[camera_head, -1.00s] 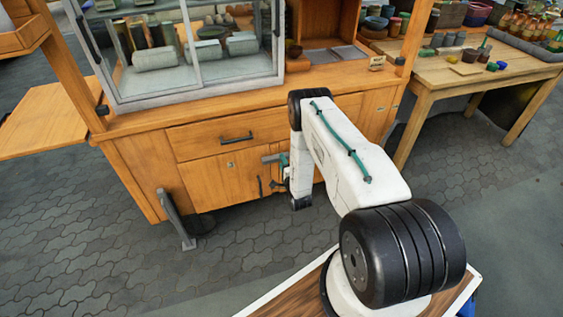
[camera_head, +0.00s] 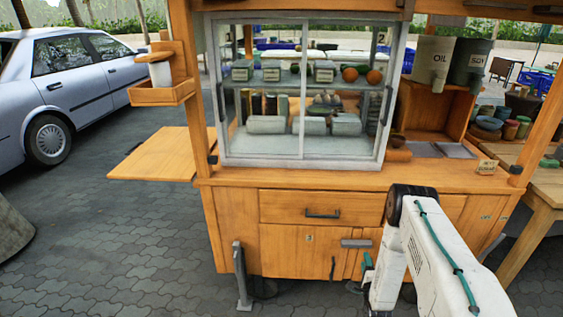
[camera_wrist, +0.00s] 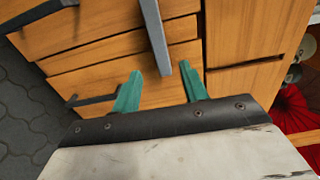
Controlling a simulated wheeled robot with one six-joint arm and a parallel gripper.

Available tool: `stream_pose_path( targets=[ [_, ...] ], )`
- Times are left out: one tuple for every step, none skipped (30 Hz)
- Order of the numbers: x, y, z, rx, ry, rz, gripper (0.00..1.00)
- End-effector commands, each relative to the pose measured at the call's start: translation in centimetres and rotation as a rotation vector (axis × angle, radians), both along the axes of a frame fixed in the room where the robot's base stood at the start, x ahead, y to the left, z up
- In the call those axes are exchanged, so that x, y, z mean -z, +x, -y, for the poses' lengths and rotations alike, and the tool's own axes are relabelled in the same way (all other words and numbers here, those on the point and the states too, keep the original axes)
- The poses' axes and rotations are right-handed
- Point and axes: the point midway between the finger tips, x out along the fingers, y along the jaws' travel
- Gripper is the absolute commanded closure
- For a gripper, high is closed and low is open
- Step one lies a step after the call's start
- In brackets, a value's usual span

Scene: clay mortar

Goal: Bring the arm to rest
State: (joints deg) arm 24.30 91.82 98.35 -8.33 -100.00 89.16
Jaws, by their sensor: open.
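My gripper (camera_head: 364,270) hangs in front of the lower front of the wooden food cart (camera_head: 285,248). In the wrist view its two teal fingers (camera_wrist: 160,84) are spread apart with nothing held. A grey bar handle (camera_wrist: 155,38) on the cart front shows just beyond the fingers, and it also shows in the head view (camera_head: 356,243). I cannot tell how far the fingertips are from it. My white arm bends down at the right of the head view, and part of it hides the cart front.
The cart has a drawer with a dark handle (camera_head: 322,214) and a glass display case (camera_head: 300,115). A wooden side shelf (camera_head: 160,155) sticks out left. A wooden table (camera_head: 545,190) stands right. A car (camera_head: 75,85) is parked behind. Open paving (camera_head: 110,250) lies left of the cart.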

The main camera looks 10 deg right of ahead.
Motion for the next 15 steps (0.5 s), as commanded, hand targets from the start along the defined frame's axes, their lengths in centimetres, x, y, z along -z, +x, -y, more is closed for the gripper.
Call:
stream_pose_path(
  targets=[
    [0.0, 0.0, 0.0, 0.0, -0.014, -0.006, 0.56],
    [0.3, 0.0, 0.0, 0.0, -0.029, -0.025, 0.56],
    [1.1, 0.0, 0.0, -0.003, -0.049, -0.068, 0.56],
    [1.8, -0.1, 0.0, -0.005, -0.064, -0.108, 0.56],
    [2.6, -0.2, -0.1, -0.009, -0.08, -0.156, 0.56],
    [4.0, -0.7, -0.3, -0.017, -0.101, -0.236, 0.56],
    [5.2, -1.3, -0.5, -0.026, -0.115, -0.305, 0.56],
    [6.5, -2.0, -0.7, -0.039, -0.129, -0.377, 0.56],
    [8.1, -3.1, -1.1, -0.059, -0.147, -0.477, 0.56],
    [8.7, -3.6, -1.2, -0.077, -0.164, -0.545, 0.56],
    [9.1, -3.9, -1.3, -0.095, -0.182, -0.609, 0.56],
    [9.4, -4.3, -1.4, -0.123, -0.204, -0.691, 0.56],
    [9.3, -4.5, -1.5, -0.148, -0.221, -0.75, 0.56],
    [9.1, -4.7, -1.6, -0.173, -0.24, -0.808, 0.56],
    [8.6, -4.9, -1.8, -0.211, -0.264, -0.884, 0.56]
  ],
)
